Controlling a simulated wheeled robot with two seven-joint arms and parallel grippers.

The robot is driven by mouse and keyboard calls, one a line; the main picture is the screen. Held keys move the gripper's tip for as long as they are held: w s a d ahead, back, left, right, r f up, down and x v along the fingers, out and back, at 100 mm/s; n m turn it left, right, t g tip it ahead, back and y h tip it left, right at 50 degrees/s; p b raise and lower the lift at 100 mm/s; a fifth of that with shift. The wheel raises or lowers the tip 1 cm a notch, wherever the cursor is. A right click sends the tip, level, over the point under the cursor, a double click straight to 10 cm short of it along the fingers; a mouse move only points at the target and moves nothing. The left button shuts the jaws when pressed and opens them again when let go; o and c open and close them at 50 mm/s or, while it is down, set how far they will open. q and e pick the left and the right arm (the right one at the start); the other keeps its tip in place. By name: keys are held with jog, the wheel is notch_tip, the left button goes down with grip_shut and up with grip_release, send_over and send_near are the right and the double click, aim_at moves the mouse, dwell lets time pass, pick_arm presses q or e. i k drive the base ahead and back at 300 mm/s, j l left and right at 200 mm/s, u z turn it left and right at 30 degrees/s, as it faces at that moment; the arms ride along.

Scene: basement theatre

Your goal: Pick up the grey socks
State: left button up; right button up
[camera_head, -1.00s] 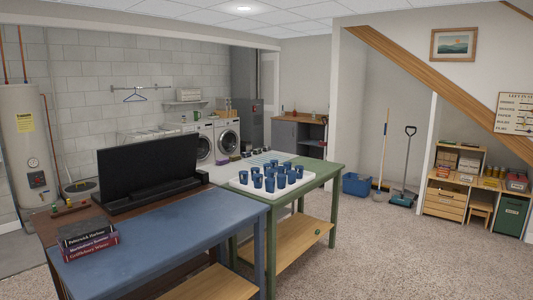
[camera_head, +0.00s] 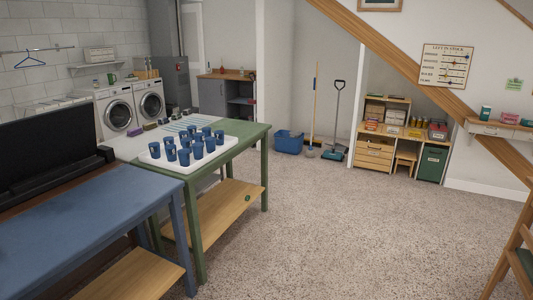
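I cannot make out any grey socks in the head view. A blue laundry-type basket (camera_head: 288,142) stands on the floor by the back wall, and its contents are not visible. Two white front-loading machines, a left one (camera_head: 117,114) and a right one (camera_head: 150,103), stand at the back left with their round doors facing me. Neither of my grippers is in view.
A blue table (camera_head: 75,222) is at the near left. Beside it a green table (camera_head: 226,155) carries a white tray (camera_head: 151,158) of several blue cups. A wooden shelf unit (camera_head: 374,151) stands under the stairs. Carpet (camera_head: 345,225) is open at centre and right.

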aim_at(188, 111)
jog(key=i+l+z, duration=0.25)
jog(key=i+z, duration=0.15)
jog(key=i, duration=0.3)
jog(key=i+z, duration=0.4)
jog(key=i, duration=1.75)
jog(key=i+u, duration=0.3)
jog(key=i, duration=0.4)
jog(key=i+l+u, duration=0.25)
jog(key=i, duration=0.45)
jog(key=i+u, duration=0.4)
jog(key=i, duration=1.25)
jog(key=i+j+z, duration=0.1)
jog(key=i+z, duration=0.35)
jog(key=i, duration=0.8)
jog(key=i+u, duration=0.4)
jog(key=i+l+u, duration=0.1)
jog(key=i+u, duration=0.25)
jog(key=i, duration=0.15)
jog(key=i+j+u, duration=0.2)
jog(key=i+u, duration=0.25)
jog(key=i+j+u, duration=0.1)
jog(key=i+u, duration=0.2)
jog(key=u, duration=0.15)
jog(key=i+l+u, duration=0.1)
jog(key=i+u, duration=0.35)
jog(key=i+j+u, duration=0.65)
jog(key=i, duration=0.15)
jog(key=l, duration=0.1)
